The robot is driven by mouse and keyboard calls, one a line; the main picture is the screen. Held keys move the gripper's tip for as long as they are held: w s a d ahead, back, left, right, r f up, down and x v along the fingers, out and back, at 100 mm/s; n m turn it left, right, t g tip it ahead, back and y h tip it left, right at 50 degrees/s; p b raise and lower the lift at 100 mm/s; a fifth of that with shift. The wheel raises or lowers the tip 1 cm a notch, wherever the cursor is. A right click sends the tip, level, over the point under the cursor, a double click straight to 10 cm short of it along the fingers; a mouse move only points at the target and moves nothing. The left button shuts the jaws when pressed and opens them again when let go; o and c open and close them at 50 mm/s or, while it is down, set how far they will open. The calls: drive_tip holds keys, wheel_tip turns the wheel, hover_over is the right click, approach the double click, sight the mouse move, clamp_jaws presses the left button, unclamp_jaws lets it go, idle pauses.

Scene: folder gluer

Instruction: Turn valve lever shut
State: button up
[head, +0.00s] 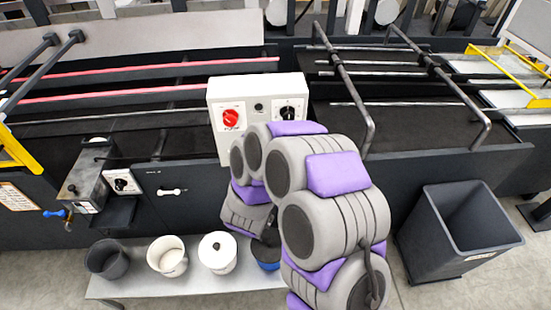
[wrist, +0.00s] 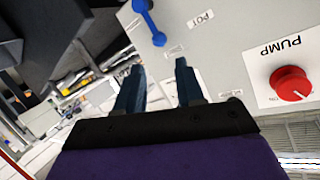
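My gripper (wrist: 158,66) is open in the wrist view, with two dark blue fingers apart and nothing between them. A blue lever (wrist: 149,22) with rounded ends is on a light grey panel (wrist: 225,45) beyond the fingertips, apart from them. A label reading POT is beside it. In the head view a blue lever (head: 54,213) sticks out at the lower left of a grey metal unit (head: 86,187). I cannot tell whether both views show the same lever. My arm hides my gripper in the head view.
A red PUMP knob (wrist: 291,83) is right of my gripper. A white control box (head: 257,95) with a red knob stands behind my arm. A bench (head: 185,283) with several pots is below, and a dark bin (head: 458,232) stands on the right.

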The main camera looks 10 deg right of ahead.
drive_tip(key=p+v, duration=0.6)
drive_tip(key=p, duration=0.4)
drive_tip(key=shift+p, duration=0.3)
idle(0.4)
